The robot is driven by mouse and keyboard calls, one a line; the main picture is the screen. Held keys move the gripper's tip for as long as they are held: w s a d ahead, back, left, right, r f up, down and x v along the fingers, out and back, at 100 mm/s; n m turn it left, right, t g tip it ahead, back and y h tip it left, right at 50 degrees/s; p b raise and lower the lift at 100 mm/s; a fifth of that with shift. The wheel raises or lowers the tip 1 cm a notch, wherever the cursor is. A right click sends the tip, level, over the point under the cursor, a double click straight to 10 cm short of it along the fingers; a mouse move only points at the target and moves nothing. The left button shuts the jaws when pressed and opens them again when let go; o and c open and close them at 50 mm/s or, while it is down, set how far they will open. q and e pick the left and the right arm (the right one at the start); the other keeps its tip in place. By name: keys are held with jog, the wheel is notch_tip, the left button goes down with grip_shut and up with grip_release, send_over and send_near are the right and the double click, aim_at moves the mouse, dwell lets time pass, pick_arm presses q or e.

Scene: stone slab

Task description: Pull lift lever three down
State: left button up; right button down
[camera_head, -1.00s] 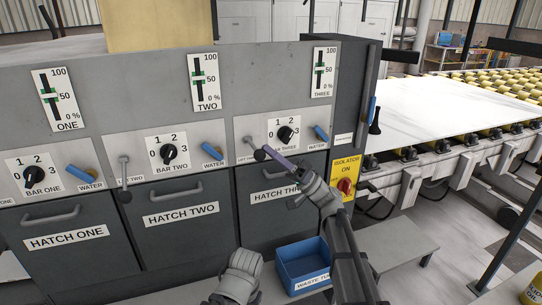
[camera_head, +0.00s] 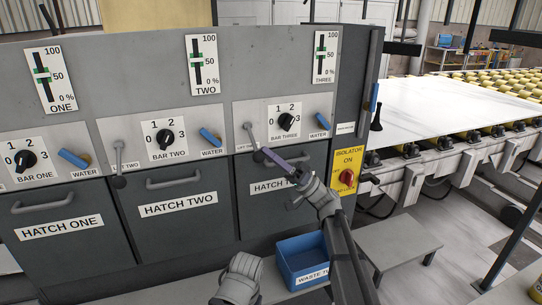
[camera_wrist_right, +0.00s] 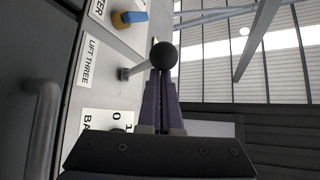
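Lift lever three (camera_head: 251,139) is a grey rod with a dark round knob, on the panel left of the bar three dial. It slants downward and out from its pivot. My right gripper (camera_head: 266,153) reaches it from the lower right, its purple fingers at the knob end. In the right wrist view the knob (camera_wrist_right: 163,55) sits at the fingertips (camera_wrist_right: 162,76), with the fingers closed to a narrow gap. The exact contact on rod or knob is partly hidden. The "LIFT THREE" label (camera_wrist_right: 88,62) is beside the rod.
Lift lever two (camera_head: 118,160) hangs down further left. The bar three dial (camera_head: 287,120) and blue water lever (camera_head: 322,121) are right of lever three. The hatch three handle (camera_head: 285,164) lies close below my fingers. A yellow isolator (camera_head: 347,160) and a blue waste tub (camera_head: 298,262) are nearby.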

jog(key=shift+a, duration=0.1)
dwell(0.4)
notch_tip(320, 180, up, 4)
jog(key=d+p, duration=0.2)
jog(key=p, duration=0.2)
jog(key=w+d+f+b, duration=0.3)
jog(key=d+f+b, duration=0.3)
jog(key=f+b, duration=0.1)
jog(key=shift+d+f+b, duration=0.15)
jog(key=shift+f+b, duration=0.25)
